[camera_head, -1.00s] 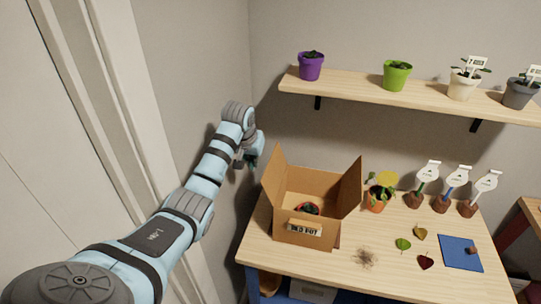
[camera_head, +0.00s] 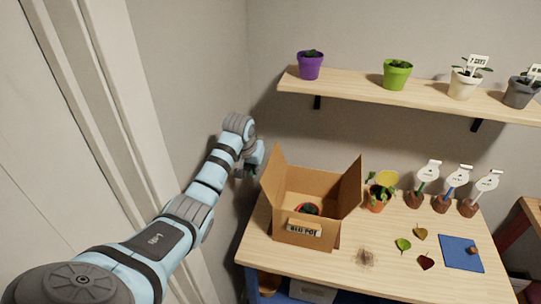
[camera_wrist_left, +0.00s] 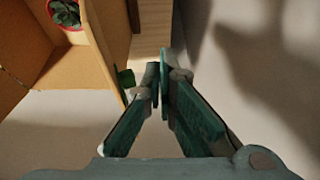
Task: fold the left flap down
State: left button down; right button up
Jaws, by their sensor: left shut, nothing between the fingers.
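An open cardboard box (camera_head: 286,231) stands on the wooden table with a label on its front. Its left flap (camera_head: 272,172) stands up, leaning slightly outward, and its right flap (camera_head: 351,187) also stands up. A red pot with a plant (camera_head: 307,208) sits inside. My left gripper (camera_head: 246,170) is just left of the left flap, outside the box, near its upper part. In the left wrist view its fingers (camera_wrist_left: 160,70) are shut and empty, close beside the left flap (camera_wrist_left: 107,38); I cannot tell whether they touch. My right gripper is not in view.
An orange pot (camera_head: 376,203) stands right of the box, and several labelled markers (camera_head: 444,203) stand farther right. Leaves and a blue mat (camera_head: 458,262) lie at the right. A shelf (camera_head: 420,104) with pots is above. The wall is close behind my left gripper.

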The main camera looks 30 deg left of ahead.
pick_arm(q)
jog(key=w+d, duration=0.4)
jog(key=d, duration=0.8)
jog(key=shift+f+p, duration=0.15)
jog(key=shift+p, duration=0.15)
jog(key=shift+a, duration=0.1)
dwell(0.5)
notch_tip(320, 180, up, 9)
dwell(0.6)
dwell(0.3)
